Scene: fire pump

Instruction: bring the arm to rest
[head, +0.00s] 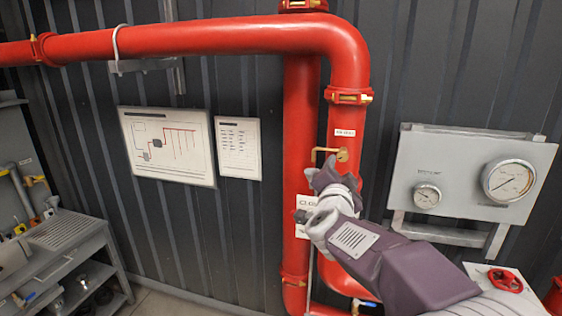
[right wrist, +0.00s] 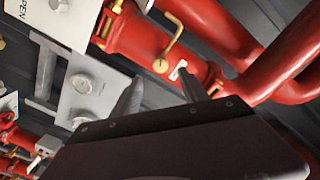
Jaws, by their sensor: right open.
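My right arm comes in from the lower right in the head view. Its gripper (head: 314,182) is in front of the red vertical pipe (head: 345,120), just below a bent brass handle (head: 330,151). In the right wrist view the two dark fingers (right wrist: 158,90) stand apart with nothing between them. The brass handle (right wrist: 172,45) shows beyond the fingertips there, apart from them. The gripper and forearm hide part of the pipes and a white sign. My left gripper is not in view.
A grey gauge panel (head: 460,150) with two dials is on the right, close to my forearm. A red valve wheel (head: 505,280) is at the lower right. Wall charts (head: 168,145) hang left of the pipes. A grey bench (head: 75,240) stands at the far left.

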